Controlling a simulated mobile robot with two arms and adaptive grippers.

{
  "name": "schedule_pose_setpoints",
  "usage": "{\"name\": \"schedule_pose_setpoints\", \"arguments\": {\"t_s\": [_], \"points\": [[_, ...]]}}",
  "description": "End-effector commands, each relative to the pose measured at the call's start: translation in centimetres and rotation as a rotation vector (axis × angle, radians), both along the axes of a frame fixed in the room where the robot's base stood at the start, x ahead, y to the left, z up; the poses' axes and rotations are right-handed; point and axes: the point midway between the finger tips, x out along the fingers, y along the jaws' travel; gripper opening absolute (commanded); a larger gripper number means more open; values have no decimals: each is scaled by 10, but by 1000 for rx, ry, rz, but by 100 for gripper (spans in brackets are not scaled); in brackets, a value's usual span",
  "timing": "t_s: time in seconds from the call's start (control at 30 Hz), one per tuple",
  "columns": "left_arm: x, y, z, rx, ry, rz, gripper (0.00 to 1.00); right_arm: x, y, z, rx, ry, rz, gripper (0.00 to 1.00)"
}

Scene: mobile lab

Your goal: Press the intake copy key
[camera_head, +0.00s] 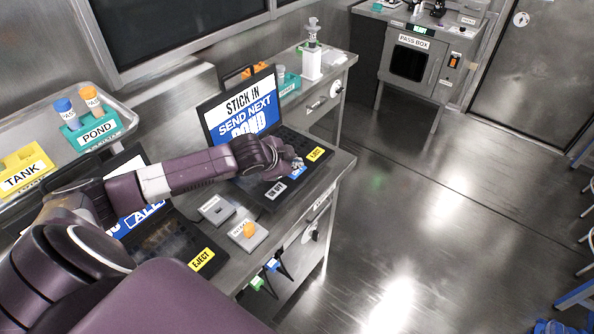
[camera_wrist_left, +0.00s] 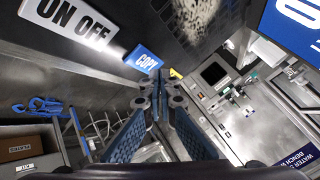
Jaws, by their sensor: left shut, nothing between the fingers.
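The blue COPY key (camera_head: 298,170) sits on the front edge of the farther laptop (camera_head: 268,197), between the white ON OFF key (camera_head: 276,189) and the yellow EJECT key (camera_head: 316,154). That laptop's screen (camera_head: 243,115) reads "STICK IN SEND NEXT POND". My left gripper (camera_head: 293,163) is over this front edge and partly covers the COPY key. In the left wrist view the COPY key (camera_wrist_left: 143,60) shows just beyond the closed, empty fingertips (camera_wrist_left: 161,94). I cannot tell whether they touch it. My right gripper is not in view.
A nearer laptop (camera_head: 165,243) with its own yellow EJECT key (camera_head: 201,259) lies under my left arm. Two small grey blocks (camera_head: 216,209), one with an orange top (camera_head: 249,230), stand between the laptops. A teal POND rack (camera_head: 92,129) and yellow TANK rack (camera_head: 25,170) are at left.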

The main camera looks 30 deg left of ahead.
Motion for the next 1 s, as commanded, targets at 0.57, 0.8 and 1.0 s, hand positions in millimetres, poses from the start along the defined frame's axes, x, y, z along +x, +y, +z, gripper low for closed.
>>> {"name": "schedule_pose_setpoints", "arguments": {"t_s": [0.57, 0.8, 1.0], "points": [[0, 0, -8, 0, 0, 0, 0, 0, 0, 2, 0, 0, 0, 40], [0, 0, -10, 0, 0, 0, 0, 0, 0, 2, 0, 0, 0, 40], [0, 0, -12, 0, 0, 0, 0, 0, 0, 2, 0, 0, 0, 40]]}}
